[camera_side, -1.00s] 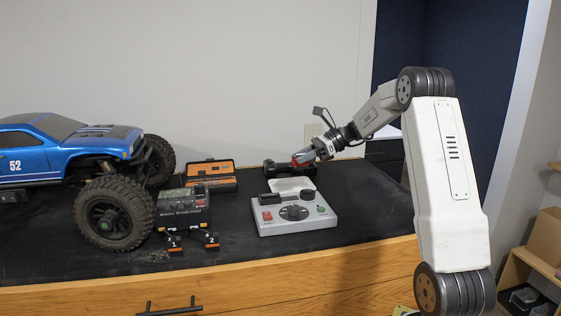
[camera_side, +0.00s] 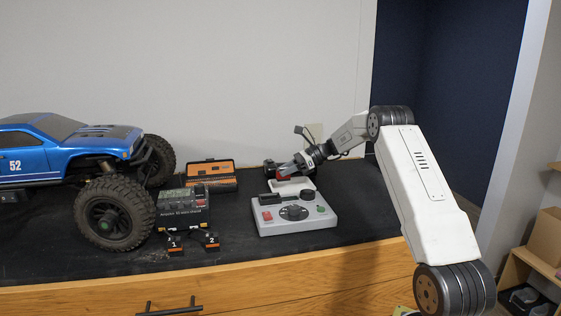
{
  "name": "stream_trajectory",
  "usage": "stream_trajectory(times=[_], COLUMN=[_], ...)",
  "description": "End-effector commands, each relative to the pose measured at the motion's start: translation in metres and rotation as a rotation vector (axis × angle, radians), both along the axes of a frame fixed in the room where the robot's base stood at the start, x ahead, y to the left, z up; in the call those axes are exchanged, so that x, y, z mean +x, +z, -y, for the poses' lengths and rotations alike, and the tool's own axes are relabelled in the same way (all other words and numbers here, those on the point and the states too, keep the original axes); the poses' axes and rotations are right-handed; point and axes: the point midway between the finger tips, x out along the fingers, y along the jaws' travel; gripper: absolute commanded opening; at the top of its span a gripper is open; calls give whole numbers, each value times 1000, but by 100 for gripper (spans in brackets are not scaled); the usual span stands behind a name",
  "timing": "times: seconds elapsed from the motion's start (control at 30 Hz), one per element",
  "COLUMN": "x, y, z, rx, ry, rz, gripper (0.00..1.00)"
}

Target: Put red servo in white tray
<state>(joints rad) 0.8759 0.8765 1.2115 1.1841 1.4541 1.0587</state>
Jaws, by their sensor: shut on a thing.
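My gripper (camera_side: 288,171) is shut on the red servo (camera_side: 283,174), a small red block at its fingertips. The servo is over or at the back left part of the white tray (camera_side: 304,184). I cannot tell whether it touches the tray. The tray is small and sits behind the grey control box; my gripper and the box hide part of it.
The grey control box (camera_side: 296,224) with knobs and buttons stands in front of the tray. A dark object (camera_side: 270,167) lies behind. A tool case (camera_side: 211,169), a battery charger box (camera_side: 183,210) and a blue crawler (camera_side: 70,150) stand left. The black mat is clear at right.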

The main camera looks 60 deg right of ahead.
Motion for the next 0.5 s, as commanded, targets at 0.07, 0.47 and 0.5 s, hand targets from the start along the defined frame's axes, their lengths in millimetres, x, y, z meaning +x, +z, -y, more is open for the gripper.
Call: stream_trajectory(times=[0.07,0.47,0.5], x=[1,5,5], y=[0,-23,-28], z=[0,2,2], rx=[-1,1,1], ry=[0,-1,-1], rz=[1,-3,-2], gripper=[0,0,0])
